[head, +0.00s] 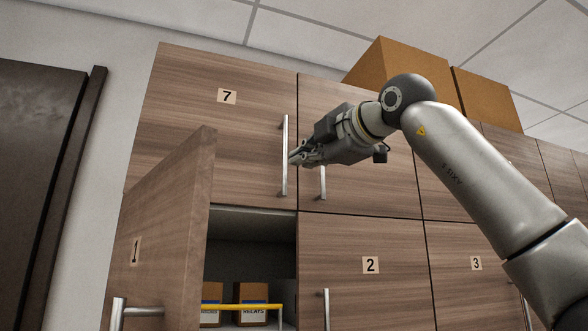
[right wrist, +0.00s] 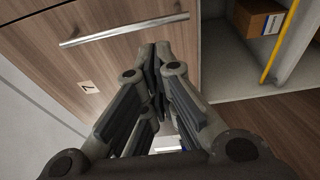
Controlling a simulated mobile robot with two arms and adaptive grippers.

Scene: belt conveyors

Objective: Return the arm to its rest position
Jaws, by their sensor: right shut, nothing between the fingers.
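My right arm (head: 480,165) comes in from the right in the head view and reaches up across the cabinet. My right gripper (head: 294,158) is by the vertical handle (head: 284,155) of door 7; whether it touches the handle cannot be told from the head view. In the right wrist view, the right gripper's fingers (right wrist: 158,52) are together with nothing between them, and the handle (right wrist: 125,29) lies beyond them, apart from the fingertips. My left gripper is not in view.
Door 1 (head: 165,225) stands open toward me, below door 7 (head: 205,120). Its compartment holds small boxes (head: 252,291) behind a yellow bar (head: 240,306). Doors 2 (head: 365,270) and 3 (head: 470,285) are shut. Cardboard boxes (head: 375,65) sit on top of the cabinet.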

